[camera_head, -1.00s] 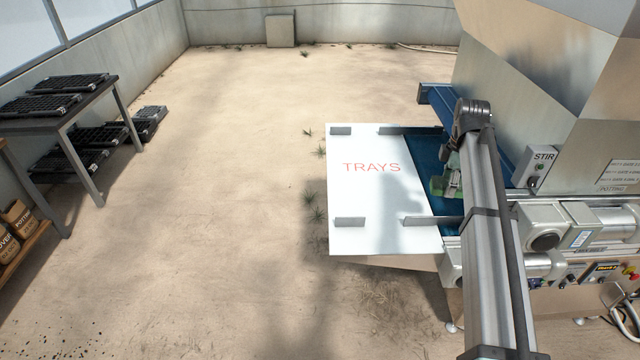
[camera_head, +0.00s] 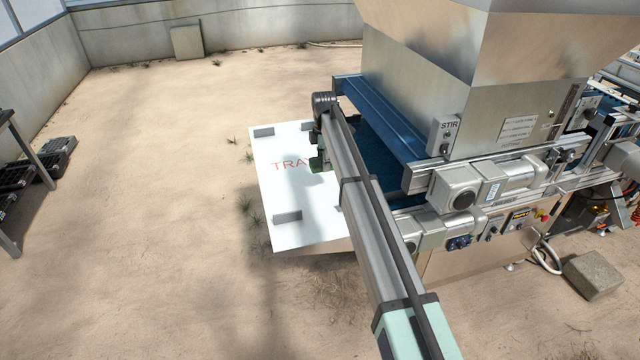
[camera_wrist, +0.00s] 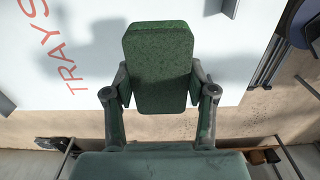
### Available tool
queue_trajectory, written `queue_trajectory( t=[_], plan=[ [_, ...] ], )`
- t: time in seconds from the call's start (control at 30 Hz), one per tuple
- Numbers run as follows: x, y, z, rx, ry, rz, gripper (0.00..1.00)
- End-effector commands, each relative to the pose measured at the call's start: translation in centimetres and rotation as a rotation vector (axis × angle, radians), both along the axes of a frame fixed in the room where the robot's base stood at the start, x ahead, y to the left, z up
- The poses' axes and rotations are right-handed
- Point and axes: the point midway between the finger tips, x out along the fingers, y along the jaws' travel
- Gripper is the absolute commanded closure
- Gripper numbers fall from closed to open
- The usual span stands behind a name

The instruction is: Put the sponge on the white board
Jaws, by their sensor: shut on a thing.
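The green sponge (camera_wrist: 160,52) is upright between the two fingers of my gripper (camera_wrist: 160,88), which is shut on it. In the wrist view the sponge is in front of the white board (camera_wrist: 75,92), and a shadow falls on the board to its left. In the head view the white board (camera_head: 300,234) with red "TRAYS" lettering is left of centre, partly hidden by my arm. My gripper (camera_head: 318,160) shows small over the board's right part. The sponge appears held above the board, but the exact gap cannot be told.
Grey upright tabs (camera_head: 288,217) stand on the board. The seeder's blue rail (camera_head: 385,122) and metal hopper (camera_head: 420,95) rise to the right. A stir switch box (camera_head: 444,135) sits on the hopper. The sandy floor at left is open.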

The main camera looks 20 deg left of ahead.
Motion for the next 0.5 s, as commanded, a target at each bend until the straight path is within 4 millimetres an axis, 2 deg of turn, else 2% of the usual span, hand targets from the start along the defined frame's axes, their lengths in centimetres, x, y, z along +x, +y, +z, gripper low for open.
queue_trajectory(
  t=[0.1,0.23,0.4,0.5],
  plan=[
    [-0.1,0.0,-2.8,-0.001,0.002,0.0,0.55],
    [-0.1,0.0,-5.5,-0.001,0.002,0.0,0.55],
    [0.0,0.0,-7.5,0.0,0.0,0.0,0.55],
    [0.0,0.0,-7.9,0.0,0.0,0.0,0.55]
  ],
)
